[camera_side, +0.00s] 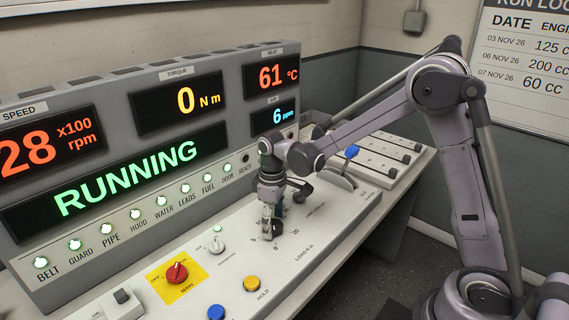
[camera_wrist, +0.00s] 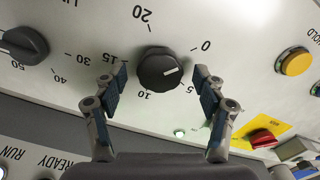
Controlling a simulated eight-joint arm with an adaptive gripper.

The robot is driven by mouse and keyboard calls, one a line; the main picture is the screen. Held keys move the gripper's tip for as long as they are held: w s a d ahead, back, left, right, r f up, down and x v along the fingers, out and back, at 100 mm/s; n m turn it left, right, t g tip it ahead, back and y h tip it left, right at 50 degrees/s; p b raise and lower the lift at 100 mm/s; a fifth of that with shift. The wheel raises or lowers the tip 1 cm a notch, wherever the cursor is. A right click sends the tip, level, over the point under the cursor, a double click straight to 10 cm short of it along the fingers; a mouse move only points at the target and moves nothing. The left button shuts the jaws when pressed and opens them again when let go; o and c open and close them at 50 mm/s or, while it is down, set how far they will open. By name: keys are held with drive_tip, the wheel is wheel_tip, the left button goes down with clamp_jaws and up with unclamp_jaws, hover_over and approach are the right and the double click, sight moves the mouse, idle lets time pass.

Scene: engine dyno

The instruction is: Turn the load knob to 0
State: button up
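The load knob (camera_wrist: 158,69) is black and round, with printed marks 0, 5, 10, 15 and 20 around it. Its white pointer line faces right in the wrist view, between the 5 and the 0. My gripper (camera_wrist: 160,76) is open, with one finger on each side of the knob and a visible gap to it. In the side view my gripper (camera_side: 270,211) points down over the load knob (camera_side: 271,230), which it partly hides.
The display panel (camera_side: 127,172) reads RUNNING, torque 0 N m, speed 28 x100 rpm. A red main switch (camera_side: 177,272), a small white knob (camera_side: 217,245), a blue button (camera_side: 216,312) and a yellow button (camera_side: 252,284) sit nearby. A blue-topped lever (camera_side: 351,152) stands behind my gripper.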

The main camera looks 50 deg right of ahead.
sight(276, 226)
drive_tip(key=shift+r, duration=0.1)
wheel_tip(276, 226, up, 12)
idle(0.7)
drive_tip(key=s+m+t, duration=0.4)
drive_tip(key=s+t, duration=0.3)
drive_tip(key=s, duration=0.9)
drive_tip(key=shift+d+m, duration=0.25)
drive_tip(key=shift+m, duration=0.15)
